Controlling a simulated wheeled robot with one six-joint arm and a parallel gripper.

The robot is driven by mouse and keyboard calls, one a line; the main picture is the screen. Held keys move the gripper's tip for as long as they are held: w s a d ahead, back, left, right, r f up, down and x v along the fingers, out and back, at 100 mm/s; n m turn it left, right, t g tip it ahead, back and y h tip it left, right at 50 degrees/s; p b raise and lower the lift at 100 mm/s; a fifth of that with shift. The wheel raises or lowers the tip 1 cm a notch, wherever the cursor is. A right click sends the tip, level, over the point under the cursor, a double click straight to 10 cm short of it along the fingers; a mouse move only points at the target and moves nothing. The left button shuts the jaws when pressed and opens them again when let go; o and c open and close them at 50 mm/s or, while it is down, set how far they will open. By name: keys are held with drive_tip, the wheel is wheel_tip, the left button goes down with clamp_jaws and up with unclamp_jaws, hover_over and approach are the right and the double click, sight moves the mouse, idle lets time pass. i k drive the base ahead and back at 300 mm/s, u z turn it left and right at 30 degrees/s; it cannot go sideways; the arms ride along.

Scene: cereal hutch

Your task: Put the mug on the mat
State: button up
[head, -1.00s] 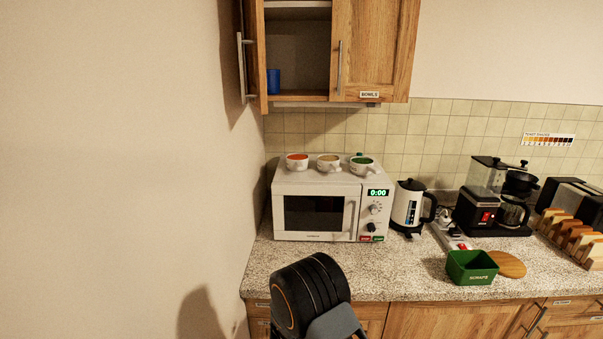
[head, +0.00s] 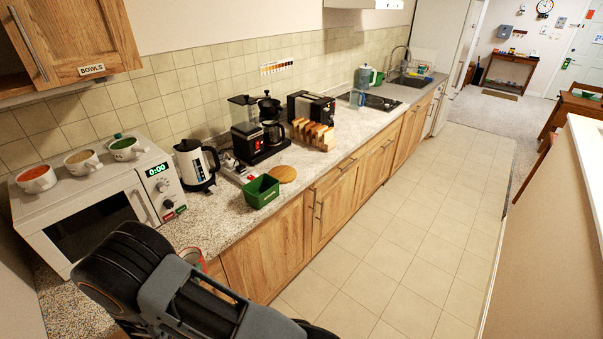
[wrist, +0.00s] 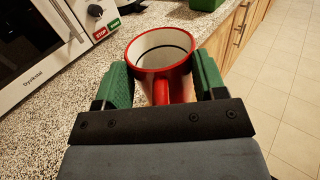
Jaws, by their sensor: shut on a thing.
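The red mug with a white inside (wrist: 160,46) sits upright between the green pads of my gripper (wrist: 162,78) in the wrist view. My gripper is shut on it, with the red handle toward my wrist. In the head view only a small red part of the mug (head: 196,258) shows past my gripper (head: 200,268); my arm hides the rest. It is in front of the counter edge at the lower left. I cannot pick out a mat on the counter; a small brown mat (head: 499,95) lies on the far floor.
The microwave (head: 95,205) bears three filled cups. The kettle (head: 195,165), coffee maker (head: 258,130), green scraps bin (head: 261,191) and toast rack (head: 315,135) line the counter (head: 210,215). The tiled floor (head: 400,220) is clear; a pale partition (head: 550,240) stands at right.

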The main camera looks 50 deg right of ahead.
sight(284, 175)
drive_tip(key=z, duration=2.95)
drive_tip(key=i, duration=3.55)
drive_tip(key=u, duration=5.25)
drive_tip(key=i, duration=0.9)
drive_tip(key=u, duration=0.05)
